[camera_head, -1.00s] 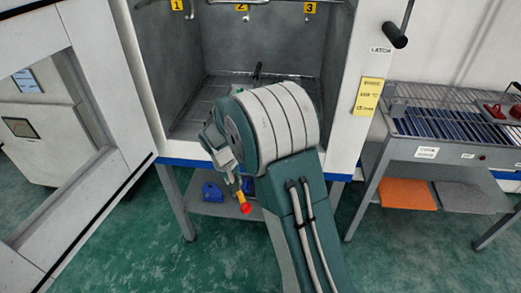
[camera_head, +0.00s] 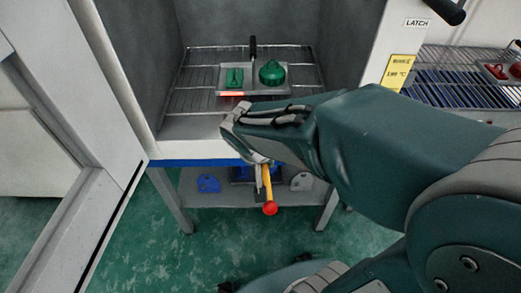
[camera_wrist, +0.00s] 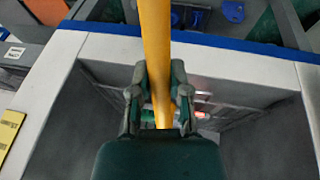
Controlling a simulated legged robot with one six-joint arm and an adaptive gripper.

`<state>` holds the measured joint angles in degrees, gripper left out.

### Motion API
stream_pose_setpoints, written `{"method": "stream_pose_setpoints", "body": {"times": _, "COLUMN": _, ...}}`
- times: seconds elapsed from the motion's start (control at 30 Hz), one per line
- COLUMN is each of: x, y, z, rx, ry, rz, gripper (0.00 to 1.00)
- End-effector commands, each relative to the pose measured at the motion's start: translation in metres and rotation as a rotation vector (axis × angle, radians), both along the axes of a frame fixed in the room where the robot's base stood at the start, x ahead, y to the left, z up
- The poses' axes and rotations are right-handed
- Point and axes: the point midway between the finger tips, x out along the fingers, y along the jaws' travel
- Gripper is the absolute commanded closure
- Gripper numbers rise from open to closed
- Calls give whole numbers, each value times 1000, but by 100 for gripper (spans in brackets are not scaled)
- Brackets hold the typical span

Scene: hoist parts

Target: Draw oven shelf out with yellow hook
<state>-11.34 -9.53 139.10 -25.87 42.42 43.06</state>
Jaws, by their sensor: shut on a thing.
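The oven shelf (camera_head: 190,77), a wire rack, is inside the grey open-fronted oven. A tray (camera_head: 268,92) with a black handle rests on it and holds two green parts. My gripper (camera_head: 256,160) is in front of the oven mouth, with its tips largely hidden by my wrist in the head view. In the wrist view, my gripper (camera_wrist: 158,100) is shut on the yellow hook (camera_wrist: 155,45). In the head view, the yellow hook (camera_head: 266,183) hangs below the oven's front edge, its red-orange end downward.
The oven door (camera_head: 75,130) stands open at the left. The blue-edged oven front (camera_head: 200,163) sits over a lower shelf (camera_head: 225,200) with blue and white items. A latch handle (camera_head: 448,12) is at upper right. A rack bench (camera_head: 465,80) stands at the right.

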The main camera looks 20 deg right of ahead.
Motion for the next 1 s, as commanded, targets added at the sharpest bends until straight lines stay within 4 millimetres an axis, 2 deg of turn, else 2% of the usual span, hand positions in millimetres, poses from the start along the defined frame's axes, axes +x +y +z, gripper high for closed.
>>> {"method": "stream_pose_setpoints", "body": {"times": 1.0, "x": 61, "y": -16, "z": -7, "rx": 2, "ry": -1, "rz": 0, "gripper": 100}}
